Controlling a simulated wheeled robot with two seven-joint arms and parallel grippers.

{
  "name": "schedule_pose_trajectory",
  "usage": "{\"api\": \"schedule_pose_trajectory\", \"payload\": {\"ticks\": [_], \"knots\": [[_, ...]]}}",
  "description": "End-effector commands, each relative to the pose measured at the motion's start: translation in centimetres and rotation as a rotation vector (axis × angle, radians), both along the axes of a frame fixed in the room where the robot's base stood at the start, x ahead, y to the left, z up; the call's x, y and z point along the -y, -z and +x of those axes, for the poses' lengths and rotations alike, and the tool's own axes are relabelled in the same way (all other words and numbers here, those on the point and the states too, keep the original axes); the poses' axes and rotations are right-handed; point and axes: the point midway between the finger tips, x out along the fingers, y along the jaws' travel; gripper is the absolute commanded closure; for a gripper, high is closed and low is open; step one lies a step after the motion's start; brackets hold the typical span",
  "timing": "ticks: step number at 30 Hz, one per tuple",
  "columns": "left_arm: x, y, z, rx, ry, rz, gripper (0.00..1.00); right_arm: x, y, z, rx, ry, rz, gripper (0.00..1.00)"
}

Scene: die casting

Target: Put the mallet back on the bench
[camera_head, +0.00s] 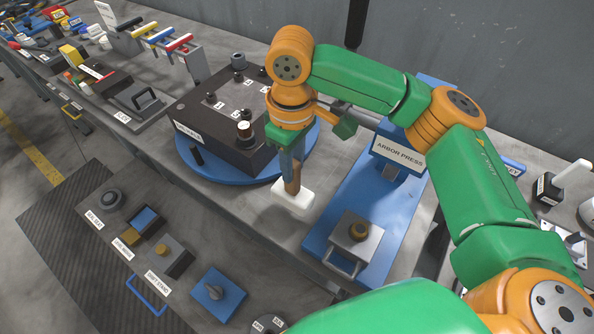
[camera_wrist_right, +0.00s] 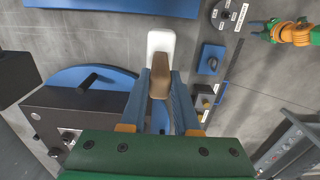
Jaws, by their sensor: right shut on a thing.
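The mallet has a white head (camera_head: 293,200) and a brown handle. My right gripper (camera_head: 291,172) is shut on the handle, with the white head hanging below the fingers. The mallet is over the grey bench (camera_head: 262,212), between the blue turntable and the arbor press. I cannot tell whether its head touches the bench top. In the right wrist view the mallet (camera_wrist_right: 160,68) sits between the blue-grey fingers. My left gripper (camera_wrist_right: 262,30) shows small at the upper right there, its fingers apart and empty; it is outside the head view.
A dark die block (camera_head: 232,125) stands on the blue turntable (camera_head: 205,165), left of the mallet. The blue arbor press base (camera_head: 330,215) is close on the right. Control buttons and a blue switch box (camera_head: 218,293) line the front. Bare bench surrounds the mallet's front side.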

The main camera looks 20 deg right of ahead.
Motion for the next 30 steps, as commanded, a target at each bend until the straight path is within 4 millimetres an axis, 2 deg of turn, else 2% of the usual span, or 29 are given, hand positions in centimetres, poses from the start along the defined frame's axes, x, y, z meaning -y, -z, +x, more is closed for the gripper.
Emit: {"api": "schedule_pose_trajectory", "payload": {"ticks": [7,15,25,26,29,30], "knots": [[0.0,-0.3,0.0,0.0,0.0,0.0,0.5,1.2,1.8,0.9,-0.001,0.002,0.0,1.0],[0.0,-0.9,0.0,0.0,0.0,0.0,0.5,1.1,4.5,0.8,-0.001,0.0,-0.001,1.0],[0.0,-0.9,0.0,0.0,0.0,0.001,0.5,1.1,4.8,0.8,0.001,0.0,0.001,1.0],[0.0,-0.9,0.0,0.0,0.0,0.001,0.5,1.1,4.9,0.8,0.0,0.0,0.0,0.68],[0.0,-0.9,0.0,0.0,0.0,0.001,0.5,1.1,4.9,0.8,0.0,0.0,0.0,0.41],[0.0,-0.9,0.0,0.0,0.0,0.001,0.5,1.1,4.9,0.8,0.0,0.0,0.0,0.4]]}}
